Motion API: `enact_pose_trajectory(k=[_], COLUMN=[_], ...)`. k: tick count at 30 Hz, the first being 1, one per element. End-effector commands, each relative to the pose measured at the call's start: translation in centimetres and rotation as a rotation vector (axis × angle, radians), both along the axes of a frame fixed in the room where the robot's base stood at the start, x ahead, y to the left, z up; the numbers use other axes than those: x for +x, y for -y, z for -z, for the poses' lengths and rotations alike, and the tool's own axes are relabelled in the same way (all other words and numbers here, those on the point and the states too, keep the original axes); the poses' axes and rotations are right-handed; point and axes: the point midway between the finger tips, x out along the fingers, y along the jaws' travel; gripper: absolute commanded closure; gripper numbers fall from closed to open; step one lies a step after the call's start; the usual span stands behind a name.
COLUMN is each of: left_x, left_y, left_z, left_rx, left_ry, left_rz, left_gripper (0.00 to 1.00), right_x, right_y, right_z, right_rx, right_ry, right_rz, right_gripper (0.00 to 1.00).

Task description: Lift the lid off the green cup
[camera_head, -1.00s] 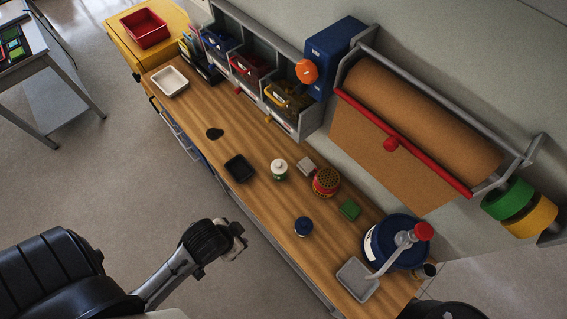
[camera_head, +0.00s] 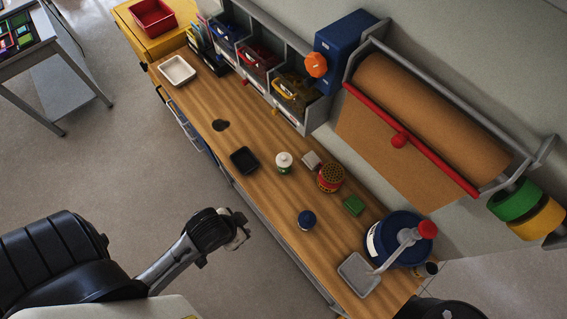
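A small cup with a white lid and a green-and-white body (camera_head: 285,163) stands upright on the wooden bench (camera_head: 262,208), near the middle. The lid sits on top of it. My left gripper (camera_head: 240,231) hangs over the floor in front of the bench's near edge, to the lower left of the cup and well apart from it. Its fingers are too small and dark to tell whether they are open. My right gripper is not in view.
Near the cup are a black tray (camera_head: 244,160), a grey block (camera_head: 311,160), a red can with a yellow perforated top (camera_head: 331,178), a blue-lidded jar (camera_head: 306,219) and a green block (camera_head: 353,206). A blue pump container (camera_head: 383,243) stands right. Bins (camera_head: 290,92) and a paper roll (camera_head: 430,115) line the back.

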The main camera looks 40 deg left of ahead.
Motion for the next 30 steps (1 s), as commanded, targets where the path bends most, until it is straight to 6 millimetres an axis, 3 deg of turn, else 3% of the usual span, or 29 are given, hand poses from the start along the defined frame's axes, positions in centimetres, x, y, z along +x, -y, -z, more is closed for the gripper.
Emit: enact_pose_trajectory(k=[3,24,30], left_x=[0.0,0.0,0.07], left_y=[0.0,0.0,0.03], left_z=[0.0,0.01,0.07], left_rx=[0.0,0.0,-0.001], left_ry=[0.0,0.0,0.0], left_rz=[0.0,0.0,-0.001], left_gripper=[0.66,0.0,0.0], right_x=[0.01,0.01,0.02], right_y=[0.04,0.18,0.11], right_z=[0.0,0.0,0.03], right_rx=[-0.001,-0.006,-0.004], right_ry=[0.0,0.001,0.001], right_rz=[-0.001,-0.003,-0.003], right_gripper=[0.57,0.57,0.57])
